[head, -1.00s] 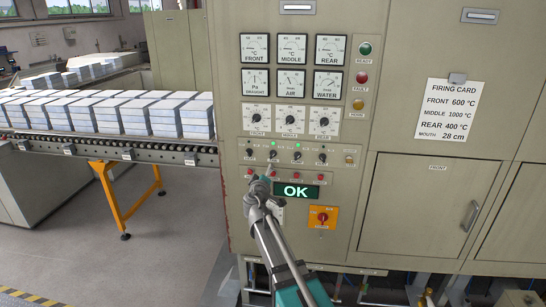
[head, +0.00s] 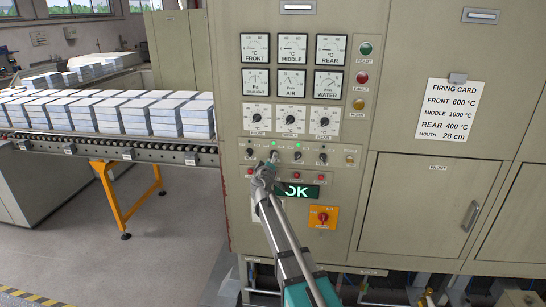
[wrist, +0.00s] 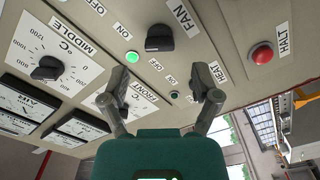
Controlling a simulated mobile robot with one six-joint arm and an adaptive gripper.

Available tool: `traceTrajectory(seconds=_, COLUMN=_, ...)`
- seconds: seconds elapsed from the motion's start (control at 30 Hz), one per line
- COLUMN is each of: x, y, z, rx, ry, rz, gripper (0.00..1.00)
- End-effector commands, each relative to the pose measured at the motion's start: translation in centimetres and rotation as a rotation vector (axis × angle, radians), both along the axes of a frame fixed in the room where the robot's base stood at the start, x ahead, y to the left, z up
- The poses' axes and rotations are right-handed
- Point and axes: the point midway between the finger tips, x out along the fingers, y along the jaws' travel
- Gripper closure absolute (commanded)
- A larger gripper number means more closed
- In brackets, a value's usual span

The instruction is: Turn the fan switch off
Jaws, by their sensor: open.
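The fan switch (wrist: 160,38) is a black knob on the beige panel, beside its FAN label (wrist: 181,14). A lit green lamp (wrist: 132,57) is near it, with ON and OFF labels around. I cannot tell which way the knob points. My gripper (wrist: 162,77) is open and empty in the wrist view, its fingers apart and the fan switch beyond them, slightly above the middle of the gap. In the head view my gripper (head: 272,160) is at the switch row and covers the fan switch's place.
The red HALT button (wrist: 262,53) is to the right. Dials (head: 290,120) lie above the switch row, the OK display (head: 303,191) and an orange switch (head: 322,217) below.

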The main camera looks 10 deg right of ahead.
Motion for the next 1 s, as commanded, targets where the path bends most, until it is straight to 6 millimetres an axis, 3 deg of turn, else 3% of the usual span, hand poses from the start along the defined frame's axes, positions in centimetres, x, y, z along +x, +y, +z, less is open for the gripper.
traceTrajectory(seconds=0.1, x=2.0, y=-0.6, z=0.0, rx=0.0, ry=0.0, rz=-0.001, gripper=0.2)
traceTrajectory(seconds=0.3, x=3.9, y=-1.3, z=0.0, rx=0.0, ry=0.0, rz=-0.001, gripper=0.2)
traceTrajectory(seconds=0.8, x=4.5, y=-1.6, z=0.0, rx=0.0, ry=0.0, rz=-0.001, gripper=0.2)
traceTrajectory(seconds=1.0, x=4.5, y=-1.6, z=0.0, rx=0.0, ry=0.0, rz=-0.001, gripper=0.57)
